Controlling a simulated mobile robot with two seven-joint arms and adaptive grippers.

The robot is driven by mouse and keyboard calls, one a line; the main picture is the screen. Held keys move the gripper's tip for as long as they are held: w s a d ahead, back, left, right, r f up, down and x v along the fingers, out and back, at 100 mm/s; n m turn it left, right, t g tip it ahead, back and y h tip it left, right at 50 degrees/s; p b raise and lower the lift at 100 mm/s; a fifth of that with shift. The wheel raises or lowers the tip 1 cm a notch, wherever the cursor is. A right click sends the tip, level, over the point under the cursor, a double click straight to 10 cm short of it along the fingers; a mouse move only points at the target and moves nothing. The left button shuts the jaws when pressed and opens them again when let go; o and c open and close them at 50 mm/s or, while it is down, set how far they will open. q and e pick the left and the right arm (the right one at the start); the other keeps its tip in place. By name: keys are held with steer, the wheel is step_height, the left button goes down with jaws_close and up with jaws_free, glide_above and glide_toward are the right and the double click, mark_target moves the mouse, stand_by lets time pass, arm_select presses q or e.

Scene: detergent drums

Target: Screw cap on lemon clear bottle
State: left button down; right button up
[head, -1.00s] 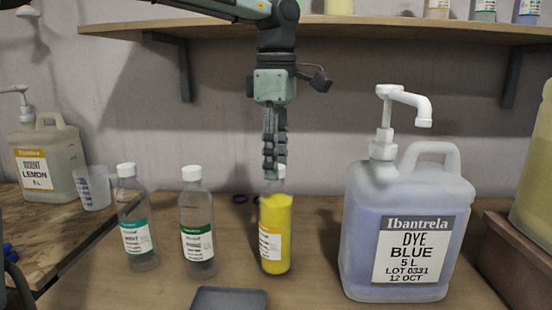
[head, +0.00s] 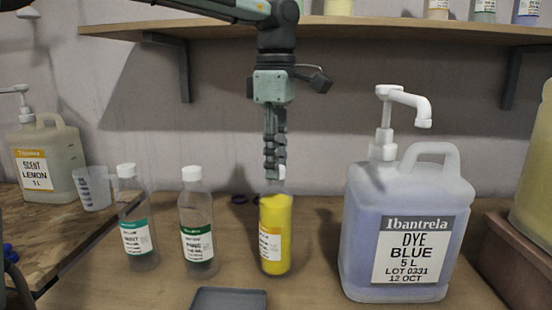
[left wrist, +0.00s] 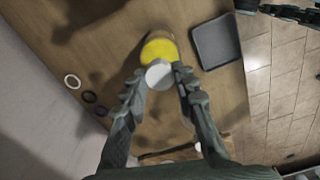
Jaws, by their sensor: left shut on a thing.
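The lemon clear bottle (head: 275,235), filled with yellow and bearing a white and orange label, stands upright on the bench. My left gripper (head: 275,172) points down over its top and is shut on a white cap (left wrist: 159,74). In the left wrist view the cap sits between the fingertips, overlapping the bottle's yellow top (left wrist: 160,50). In the head view the fingers hide much of the cap and neck, so I cannot tell how far it is seated. Part of what looks like my right gripper (left wrist: 285,12) shows at the wrist view's top right edge.
Two capped clear bottles (head: 138,235) (head: 198,235) stand to the left. The large blue dye drum (head: 405,235) with a pump is close on the right. A grey tray (head: 228,299) lies in front. A shelf (head: 340,32) is above; small rings (left wrist: 89,96) lie behind.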

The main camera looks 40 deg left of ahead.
arm_select(q)
steer(key=m, duration=0.4)
steer(key=shift+f+m, duration=0.15)
steer(key=shift+m, duration=0.25)
steer(key=shift+s+m, duration=0.1)
steer(key=shift+m, duration=3.6)
steer(key=m, duration=0.4)
steer(key=shift+m, duration=0.4)
steer(key=c, duration=1.4)
jaws_free()
steer(key=shift+f, duration=0.1)
